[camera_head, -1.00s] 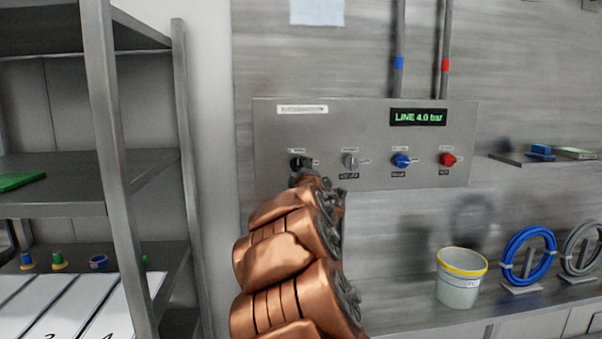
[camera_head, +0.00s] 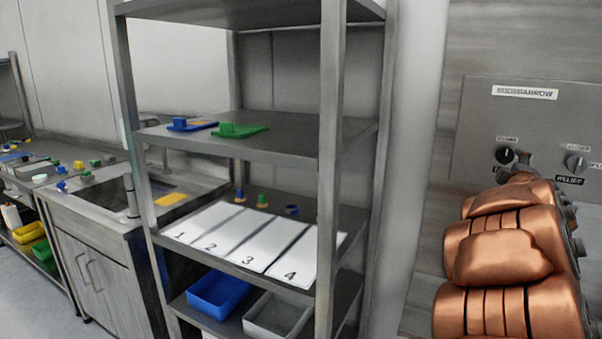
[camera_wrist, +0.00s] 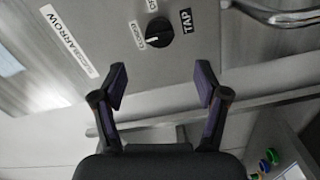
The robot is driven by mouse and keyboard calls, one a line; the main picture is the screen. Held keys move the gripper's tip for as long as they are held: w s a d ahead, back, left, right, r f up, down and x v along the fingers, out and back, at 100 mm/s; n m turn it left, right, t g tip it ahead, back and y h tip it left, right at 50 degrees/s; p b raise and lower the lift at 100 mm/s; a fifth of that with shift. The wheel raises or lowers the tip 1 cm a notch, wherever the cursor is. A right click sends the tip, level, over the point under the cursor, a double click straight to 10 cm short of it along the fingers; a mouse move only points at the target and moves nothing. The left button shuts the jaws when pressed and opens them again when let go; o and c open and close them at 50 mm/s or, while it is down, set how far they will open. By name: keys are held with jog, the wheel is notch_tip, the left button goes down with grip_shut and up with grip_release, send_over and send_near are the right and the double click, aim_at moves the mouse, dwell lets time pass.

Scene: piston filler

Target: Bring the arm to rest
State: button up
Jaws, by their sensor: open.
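My gripper (camera_wrist: 161,84) is open and empty in the wrist view, its two dark fingers well apart. Beyond the fingertips is a black knob (camera_wrist: 159,32) on a grey control panel (camera_wrist: 110,20), beside a TAP label. I see no contact between the fingers and the knob. In the head view my copper-coloured arm fills the lower right, in front of the panel (camera_head: 480,115). The black knob (camera_head: 506,156) and a grey relief knob (camera_head: 576,163) show above the arm.
A metal shelf rack (camera_head: 333,150) stands left of the panel, holding green and blue parts, numbered white cards (camera_head: 245,240), a blue bin (camera_head: 222,292) and a grey bin (camera_head: 278,318). A sink counter (camera_head: 85,215) is farther left. Floor shows at lower left.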

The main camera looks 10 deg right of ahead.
jog(key=s+a+f+m+g+y, duration=0.35)
jog(key=s+a+f, duration=0.55)
jog(key=a, duration=0.3)
jog(key=s+a+f+m+g+y, duration=0.2)
jog(key=s+a+f+g, duration=0.3)
jog(key=s+a+f, duration=0.55)
jog(key=s+a+f+m+g+y, duration=0.3)
jog(key=s+a+f+g, duration=0.35)
jog(key=a, duration=0.65)
jog(key=s+a+f+g+y, duration=0.25)
jog(key=s+a, duration=0.65)
jog(key=s, duration=0.5)
notch_tip(320, 180, up, 13)
jog(key=t+p, duration=0.1)
jog(key=p, duration=1.1)
jog(key=shift+w+a+n+p, duration=0.15)
jog(key=shift+w+n+p, duration=0.05)
jog(key=shift+n+p, duration=0.15)
